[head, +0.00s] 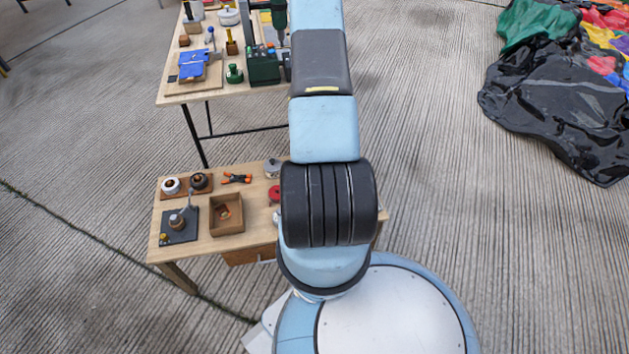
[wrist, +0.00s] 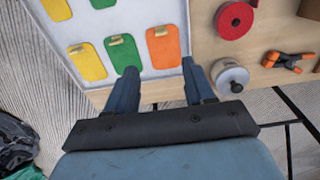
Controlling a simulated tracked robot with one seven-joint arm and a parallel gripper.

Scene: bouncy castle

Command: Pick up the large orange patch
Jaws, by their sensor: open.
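In the wrist view, an orange patch (wrist: 163,50) with a small tan tab at its top lies flat near the edge of a white board (wrist: 150,13). It is the only orange patch in view. My gripper (wrist: 159,67) is open and empty. Its two blue-grey fingers appear on either side of the orange patch's lower part in the picture. I cannot tell how high they are above the board. In the head view my own arm hides the board, the patch and the gripper.
A green patch (wrist: 124,53) and a yellow patch (wrist: 87,62) lie left of the orange one. A red tape roll (wrist: 234,20), a grey round container (wrist: 230,78) and an orange-black clamp (wrist: 287,61) are to the right. An open wooden box (head: 227,214) stands on the table.

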